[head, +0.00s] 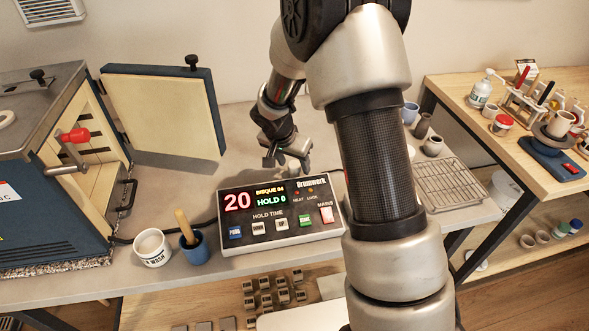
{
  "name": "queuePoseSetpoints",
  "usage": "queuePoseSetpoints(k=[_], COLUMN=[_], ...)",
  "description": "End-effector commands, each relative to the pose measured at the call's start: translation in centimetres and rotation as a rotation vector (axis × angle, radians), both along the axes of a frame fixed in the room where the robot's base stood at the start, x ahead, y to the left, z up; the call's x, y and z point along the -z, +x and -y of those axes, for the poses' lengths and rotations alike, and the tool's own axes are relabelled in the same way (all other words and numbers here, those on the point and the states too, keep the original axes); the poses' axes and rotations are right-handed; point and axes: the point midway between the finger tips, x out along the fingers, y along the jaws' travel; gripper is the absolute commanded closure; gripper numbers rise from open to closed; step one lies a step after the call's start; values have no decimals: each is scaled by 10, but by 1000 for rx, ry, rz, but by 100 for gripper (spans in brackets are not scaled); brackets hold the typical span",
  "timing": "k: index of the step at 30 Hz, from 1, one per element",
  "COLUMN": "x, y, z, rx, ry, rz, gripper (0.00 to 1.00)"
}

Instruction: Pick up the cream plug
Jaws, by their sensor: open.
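My gripper (286,162) is open and points down over the grey bench, just behind the control box (280,212). I see nothing between its fingers, though the area under them is small and partly hidden by the box. A small round cream piece (7,118) lies on top of the kiln (40,110) at the left edge of the view, cut off by the frame. It may be the cream plug, but I cannot tell for sure. It is far to the left of my gripper.
The kiln's door (160,110) stands open left of my gripper. A white pot (152,247) and a blue cup (195,247) with a wooden handle stand in front. A wire rack (450,183) and small pots (432,146) are at right. My arm hides the middle of the bench.

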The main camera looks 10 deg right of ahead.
Motion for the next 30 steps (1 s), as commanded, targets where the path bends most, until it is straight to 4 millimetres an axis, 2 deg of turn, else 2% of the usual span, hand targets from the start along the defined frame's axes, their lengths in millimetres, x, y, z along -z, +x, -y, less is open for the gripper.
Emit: queuePoseSetpoints(k=[4,5,12,19,22,30], x=[0,0,-1,-2,-9,-61], y=[0,0,0,0,0,1], z=[0,0,0,0,0,0], rx=[0,0,0,1,1,3], ry=[0,0,0,0,0,1], rz=[0,0,0,1,3,6], gripper=[48,51,91,92,92,92])
